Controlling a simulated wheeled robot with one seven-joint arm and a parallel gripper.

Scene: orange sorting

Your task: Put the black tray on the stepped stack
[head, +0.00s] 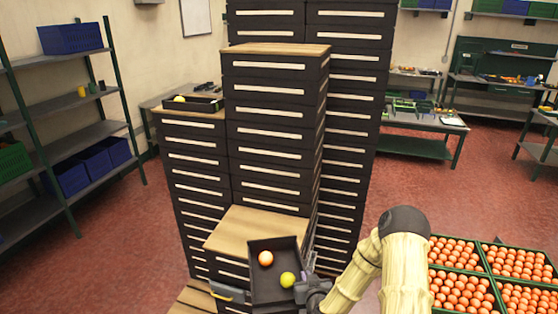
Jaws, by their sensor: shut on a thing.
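My gripper (306,287) is shut on the right edge of the black tray (263,287). The tray is tilted in the picture and holds an orange (265,258) and a yellow-green fruit (287,279). It is in front of the low wooden-topped step of the stepped stack (228,224) and hides part of it. I cannot tell whether it touches the step. The stack is of dark drawer cabinets with wooden tops at several heights. Higher steps include a tall middle top (275,49) and a left one.
Another black tray (205,104) with a yellow fruit sits on the left step. Green crates of oranges (462,290) stand at lower right. A shelf with blue bins (70,39) is at left. Workbenches (415,148) stand behind at right. Red floor between is open.

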